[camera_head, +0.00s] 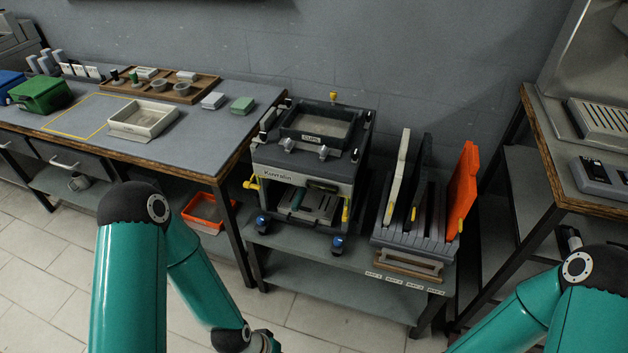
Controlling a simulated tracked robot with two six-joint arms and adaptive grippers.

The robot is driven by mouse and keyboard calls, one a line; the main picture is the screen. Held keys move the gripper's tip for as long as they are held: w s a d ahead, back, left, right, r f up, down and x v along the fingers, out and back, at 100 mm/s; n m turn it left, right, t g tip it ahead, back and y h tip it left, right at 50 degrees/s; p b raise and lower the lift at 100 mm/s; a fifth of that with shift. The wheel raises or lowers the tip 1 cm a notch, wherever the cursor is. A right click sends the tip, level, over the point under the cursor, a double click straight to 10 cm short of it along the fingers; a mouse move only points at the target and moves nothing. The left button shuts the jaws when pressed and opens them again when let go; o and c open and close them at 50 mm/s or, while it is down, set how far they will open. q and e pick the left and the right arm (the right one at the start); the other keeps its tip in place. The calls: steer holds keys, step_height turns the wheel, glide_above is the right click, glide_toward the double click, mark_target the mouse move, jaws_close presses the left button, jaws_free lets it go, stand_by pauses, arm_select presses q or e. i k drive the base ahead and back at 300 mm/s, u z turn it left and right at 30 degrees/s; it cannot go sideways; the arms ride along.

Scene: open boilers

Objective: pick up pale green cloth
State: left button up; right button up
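The pale green cloth (242,104) looks like a small folded block. It lies flat near the right end of the grey-topped workbench (195,122), close to its back right corner. A pale grey folded piece (213,101) of similar size lies just left of it, with a small gap between them. Nothing covers the green cloth.
A white tray (126,131) and a wooden tray (207,83) with small parts stand left of the cloth. A dark boiler-like machine (300,165) stands just right of the bench. A rack (400,237) holds upright panels, one orange (463,190). Another bench (575,185) is at right.

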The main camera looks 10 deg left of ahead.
mark_target(241, 107)
steer(key=u, duration=0.3)
steer(key=i, duration=0.9)
steer(key=z, duration=0.05)
